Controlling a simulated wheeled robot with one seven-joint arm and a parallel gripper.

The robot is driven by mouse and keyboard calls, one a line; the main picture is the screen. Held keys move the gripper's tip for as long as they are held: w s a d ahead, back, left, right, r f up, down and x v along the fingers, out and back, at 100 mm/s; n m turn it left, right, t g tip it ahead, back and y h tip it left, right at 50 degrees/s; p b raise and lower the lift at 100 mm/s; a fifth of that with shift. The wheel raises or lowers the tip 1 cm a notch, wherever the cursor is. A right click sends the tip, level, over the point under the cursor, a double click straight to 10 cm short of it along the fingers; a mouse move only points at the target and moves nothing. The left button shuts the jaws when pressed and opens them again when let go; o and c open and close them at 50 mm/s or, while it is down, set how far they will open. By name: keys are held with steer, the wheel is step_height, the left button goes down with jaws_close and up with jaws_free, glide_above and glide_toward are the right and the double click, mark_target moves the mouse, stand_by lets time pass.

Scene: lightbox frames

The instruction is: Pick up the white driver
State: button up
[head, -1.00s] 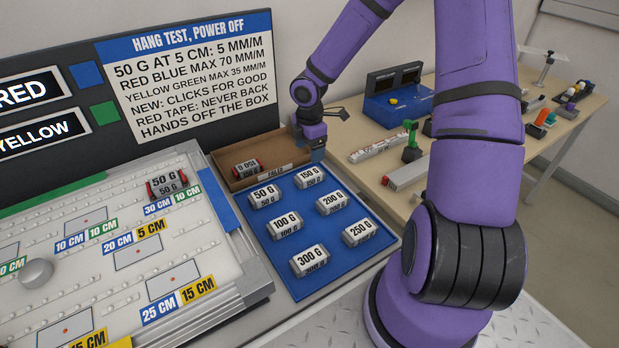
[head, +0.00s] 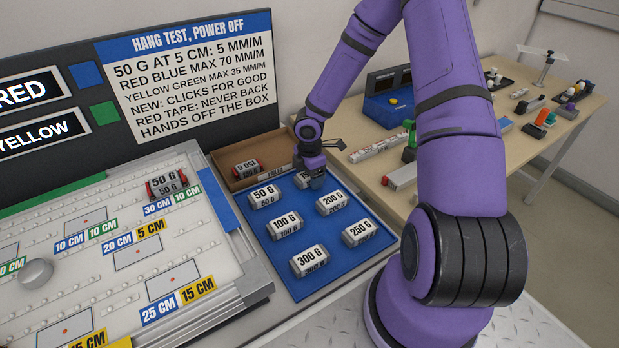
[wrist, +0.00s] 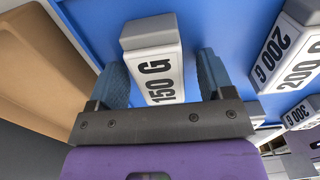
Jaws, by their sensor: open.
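I cannot make out anything that is clearly a white driver in either view. My gripper (head: 311,178) is over the far end of the blue mat (head: 285,278). In the wrist view my gripper (wrist: 161,64) is open, with one finger on each side of the white and grey 150 G weight (wrist: 160,65). A gap shows on both sides of the weight, so it is not clamped. In the head view my gripper hides most of that weight.
The 50 G (head: 265,196), 100 G (head: 286,224), 200 G (head: 332,202), 250 G (head: 359,232) and 300 G (head: 310,261) weights stand close by. A brown tray (head: 225,182) holds a red-ended weight. The side bench (head: 460,165) carries several tools.

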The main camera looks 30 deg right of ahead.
steer(key=c, duration=1.1)
steer(key=shift+r, duration=0.15)
